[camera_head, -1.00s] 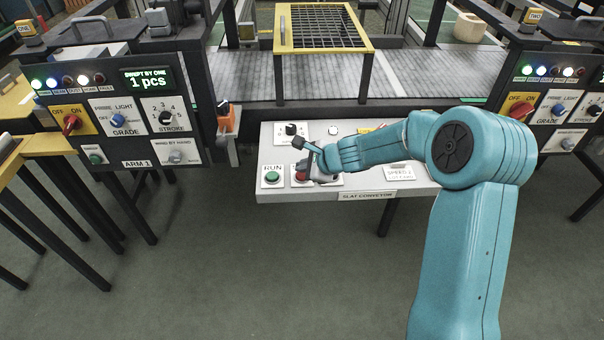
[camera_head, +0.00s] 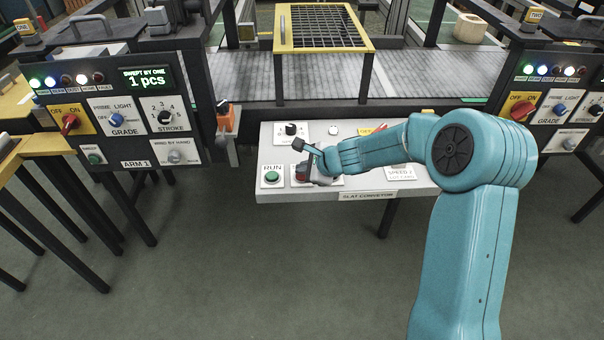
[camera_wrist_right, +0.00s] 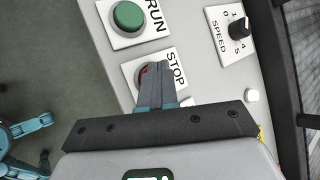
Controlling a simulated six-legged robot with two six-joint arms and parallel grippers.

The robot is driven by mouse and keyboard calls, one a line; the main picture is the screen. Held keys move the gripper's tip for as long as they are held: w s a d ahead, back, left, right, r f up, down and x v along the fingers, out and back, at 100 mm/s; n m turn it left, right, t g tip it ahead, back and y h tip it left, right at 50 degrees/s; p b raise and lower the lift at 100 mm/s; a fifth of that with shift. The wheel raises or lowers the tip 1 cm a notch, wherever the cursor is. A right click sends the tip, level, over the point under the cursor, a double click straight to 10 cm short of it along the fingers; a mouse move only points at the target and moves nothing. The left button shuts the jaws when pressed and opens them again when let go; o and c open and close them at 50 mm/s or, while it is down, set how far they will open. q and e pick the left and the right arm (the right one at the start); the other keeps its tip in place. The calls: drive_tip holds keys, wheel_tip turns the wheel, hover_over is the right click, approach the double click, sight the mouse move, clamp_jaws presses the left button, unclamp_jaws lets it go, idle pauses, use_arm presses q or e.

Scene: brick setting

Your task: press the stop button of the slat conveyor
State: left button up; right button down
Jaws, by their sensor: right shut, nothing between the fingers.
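The slat conveyor's white control panel (camera_head: 270,193) is at the middle of the head view. My left gripper is in neither view.
The green RUN button (camera_head: 271,177) sits just left of the stop plate. A speed knob (camera_head: 291,129) and a small white button (camera_head: 333,130) are behind. The slatted belt (camera_head: 420,78) runs beyond the panel. The ARM 1 console (camera_head: 130,125) stands at left, another console (camera_head: 545,110) at right.

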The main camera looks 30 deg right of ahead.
drive_tip(key=shift+r+p, duration=0.85)
wheel_tip(320, 180, up, 5)
drive_tip(key=p, duration=0.4)
drive_tip(key=shift+p, duration=0.35)
idle(0.4)
